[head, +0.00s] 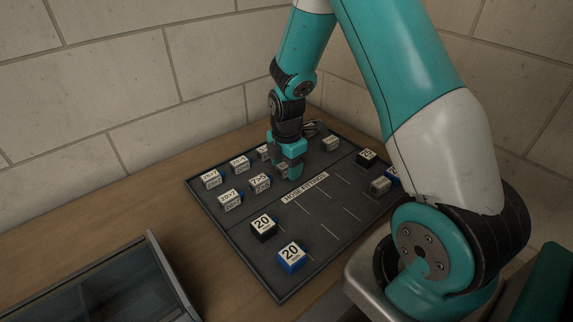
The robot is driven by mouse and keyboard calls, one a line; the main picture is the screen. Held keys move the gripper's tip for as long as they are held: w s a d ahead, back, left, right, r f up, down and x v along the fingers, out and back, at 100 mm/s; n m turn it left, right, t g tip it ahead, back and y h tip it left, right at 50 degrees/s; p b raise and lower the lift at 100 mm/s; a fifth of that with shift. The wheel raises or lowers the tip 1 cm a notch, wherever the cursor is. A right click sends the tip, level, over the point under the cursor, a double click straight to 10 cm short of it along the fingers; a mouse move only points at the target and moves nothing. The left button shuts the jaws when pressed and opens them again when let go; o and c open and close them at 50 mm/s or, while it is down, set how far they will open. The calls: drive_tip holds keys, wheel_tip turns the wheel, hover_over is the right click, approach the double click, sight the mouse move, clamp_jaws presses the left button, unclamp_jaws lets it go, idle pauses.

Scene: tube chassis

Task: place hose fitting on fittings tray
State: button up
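The dark fittings tray (320,232) lies on the wooden bench, with a label strip (305,187) across its middle that seems to read "HOSE FITTINGS". A black block marked 20 (263,227) and a blue block marked 20 (291,256) sit in its near part. Small grey labelled blocks (230,200) stand in rows in its left part. My gripper (289,172) points down, low over the tray just behind the label strip. A pale block shows partly beside its fingers. I cannot tell whether the fingers hold it. Which piece is the hose fitting is unclear.
A black block (366,157), a grey block (380,185) and a partly hidden blue one stand at the tray's right. A pale block (331,143) stands at the back. An open dark bin (120,290) is at the lower left. Block walls close the back. Marked slots right of the label are bare.

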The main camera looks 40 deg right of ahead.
wheel_tip(320, 180, up, 12)
drive_tip(key=f+b, duration=0.1)
drive_tip(key=s+a+r+m+y, duration=0.2)
drive_tip(key=s+a+r+m, duration=0.45)
drive_tip(key=a, duration=0.65)
drive_tip(key=s+a+r+m+y, duration=0.1)
drive_tip(key=s+a+r+m, duration=0.1)
drive_tip(key=s+a, duration=0.2)
drive_tip(key=s+a+r+m+y, duration=0.1)
drive_tip(key=s+a+r+m, duration=0.1)
drive_tip(key=s, duration=0.9)
drive_tip(key=a+m, duration=0.1)
drive_tip(key=a, duration=0.1)
drive_tip(key=shift+a+r, duration=0.3)
drive_tip(key=shift+a, duration=0.05)
drive_tip(key=shift+c, duration=0.2)
